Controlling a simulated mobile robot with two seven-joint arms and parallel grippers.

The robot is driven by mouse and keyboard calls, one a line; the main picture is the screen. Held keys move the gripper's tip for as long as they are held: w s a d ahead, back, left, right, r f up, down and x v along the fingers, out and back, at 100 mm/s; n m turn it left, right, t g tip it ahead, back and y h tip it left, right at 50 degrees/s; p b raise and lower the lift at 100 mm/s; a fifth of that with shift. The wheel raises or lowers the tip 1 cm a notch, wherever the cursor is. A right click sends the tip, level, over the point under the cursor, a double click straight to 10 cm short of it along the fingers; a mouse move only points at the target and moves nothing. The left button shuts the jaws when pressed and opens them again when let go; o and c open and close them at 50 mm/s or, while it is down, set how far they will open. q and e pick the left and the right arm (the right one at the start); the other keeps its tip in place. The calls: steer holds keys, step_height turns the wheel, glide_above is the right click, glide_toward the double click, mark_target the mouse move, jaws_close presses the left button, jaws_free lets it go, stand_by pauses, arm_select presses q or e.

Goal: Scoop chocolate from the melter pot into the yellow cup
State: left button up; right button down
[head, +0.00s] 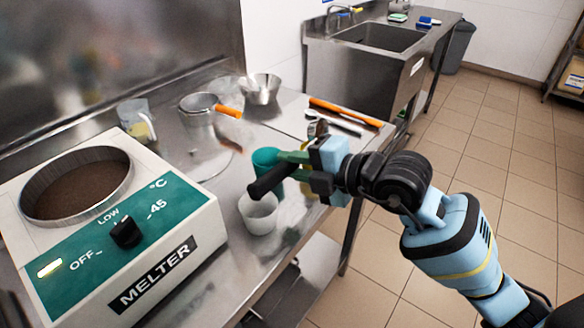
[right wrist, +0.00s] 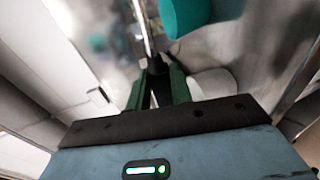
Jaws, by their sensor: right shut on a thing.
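The melter (head: 130,262) stands at the left in the head view, with brown chocolate (head: 78,190) in its round pot. My right gripper (head: 282,170) is shut on a black-handled utensil (head: 264,184), likely a ladle, above the table right of the melter. Its metal shaft (right wrist: 143,28) runs up from the fingers in the right wrist view. A round metal part (head: 318,128) shows just beyond the gripper and may be its bowl. A sliver of yellow (head: 308,190) behind the gripper may be the yellow cup; most of it is hidden. My left gripper is out of view.
A white cup (head: 258,214) and a teal cup (head: 265,160) stand close to the right gripper. A clear jug (head: 136,120), an orange-handled pan (head: 198,103) and a metal bowl (head: 262,88) stand behind. An orange-handled tool (head: 345,111) lies at the back right.

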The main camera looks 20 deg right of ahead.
steer(key=shift+f+t+y+b, duration=0.3)
steer(key=shift+f+b, duration=0.05)
steer(key=shift+b, duration=0.2)
steer(key=shift+d+r+b, duration=0.1)
steer(key=shift+r+b, duration=0.05)
steer(key=shift+b, duration=0.15)
stand_by(0.7)
